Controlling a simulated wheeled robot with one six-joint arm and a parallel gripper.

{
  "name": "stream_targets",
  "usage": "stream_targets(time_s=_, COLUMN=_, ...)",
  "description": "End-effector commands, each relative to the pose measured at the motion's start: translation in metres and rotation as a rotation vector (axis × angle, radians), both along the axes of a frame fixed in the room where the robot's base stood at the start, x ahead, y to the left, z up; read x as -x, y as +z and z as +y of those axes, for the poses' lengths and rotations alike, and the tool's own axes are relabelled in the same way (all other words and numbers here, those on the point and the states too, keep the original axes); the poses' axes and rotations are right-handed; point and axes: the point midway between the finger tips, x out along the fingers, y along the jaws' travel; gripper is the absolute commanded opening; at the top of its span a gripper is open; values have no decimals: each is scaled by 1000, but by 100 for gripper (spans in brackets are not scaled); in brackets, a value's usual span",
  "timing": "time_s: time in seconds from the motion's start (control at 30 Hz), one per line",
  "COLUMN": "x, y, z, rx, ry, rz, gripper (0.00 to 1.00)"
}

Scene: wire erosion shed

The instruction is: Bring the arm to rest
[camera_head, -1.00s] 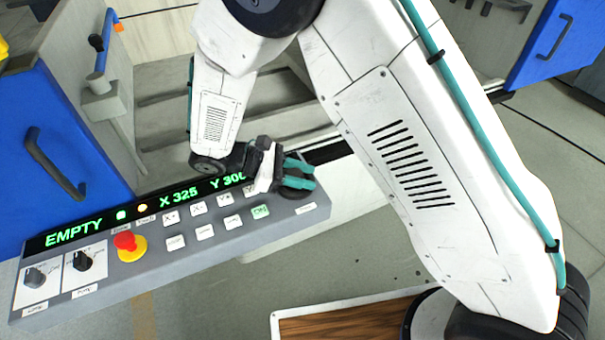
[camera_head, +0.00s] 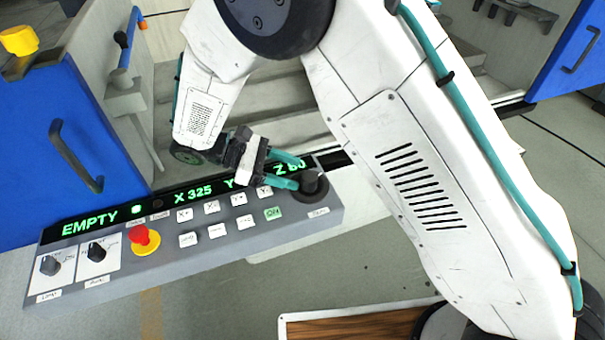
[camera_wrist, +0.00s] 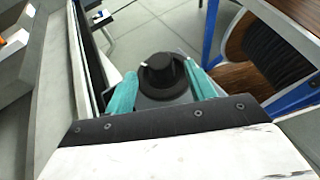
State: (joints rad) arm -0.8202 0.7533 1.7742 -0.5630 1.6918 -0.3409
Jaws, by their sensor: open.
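My gripper (camera_head: 292,173) has teal fingers that are open, just left of and near a black rotary knob (camera_head: 313,184) at the right end of the grey control panel (camera_head: 190,258). In the wrist view the two fingers (camera_wrist: 162,92) stand apart, with the black knob (camera_wrist: 160,72) showing between or beyond them. I cannot tell whether they touch it. My white arm reaches down over the panel from the top. The panel display (camera_head: 90,228) reads EMPTY, X 325, with part of the Y and Z readings hidden by my gripper.
The panel also carries a red-and-yellow stop button (camera_head: 143,238), two selector knobs and several white keys. Blue doors (camera_head: 50,150) stand at left and upper right (camera_head: 565,50). A wood-topped surface (camera_head: 360,328) lies at the bottom. Open grey floor lies right of the panel.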

Motion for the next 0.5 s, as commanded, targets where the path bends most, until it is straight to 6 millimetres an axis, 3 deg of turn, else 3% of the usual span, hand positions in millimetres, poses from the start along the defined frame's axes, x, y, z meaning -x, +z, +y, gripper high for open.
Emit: stream_targets(time_s=0.5, x=-1, y=3, z=6, rx=0, ry=0, rz=1, gripper=55)
